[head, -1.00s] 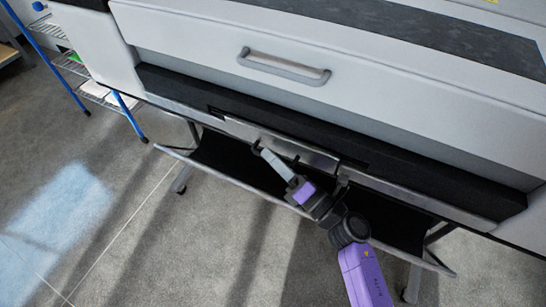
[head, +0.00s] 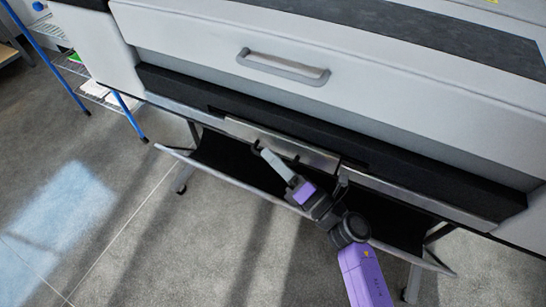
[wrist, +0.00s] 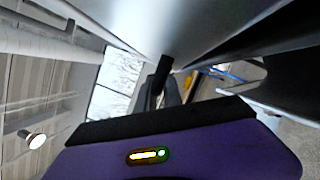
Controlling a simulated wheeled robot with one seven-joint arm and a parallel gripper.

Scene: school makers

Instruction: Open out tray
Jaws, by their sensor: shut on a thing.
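The large printer's silver out tray panel (head: 282,143) sits under the black front strip, with small dark hooks or a handle along its lower edge. My gripper (head: 265,154) reaches up from below right, its tips at the panel's left lower edge. In the wrist view, my gripper (wrist: 165,92) is shut on a narrow dark bar (wrist: 162,76), which looks like the tray's handle. A broad grey surface fills the top of that view. The exact contact is partly hidden in the head view.
A black fabric catcher (head: 220,160) hangs below the panel on a metal frame with legs. The printer's upper drawer handle (head: 283,66) is above. A blue-legged wire shelf (head: 100,92) stands at left. The grey floor (head: 90,215) is clear at front left.

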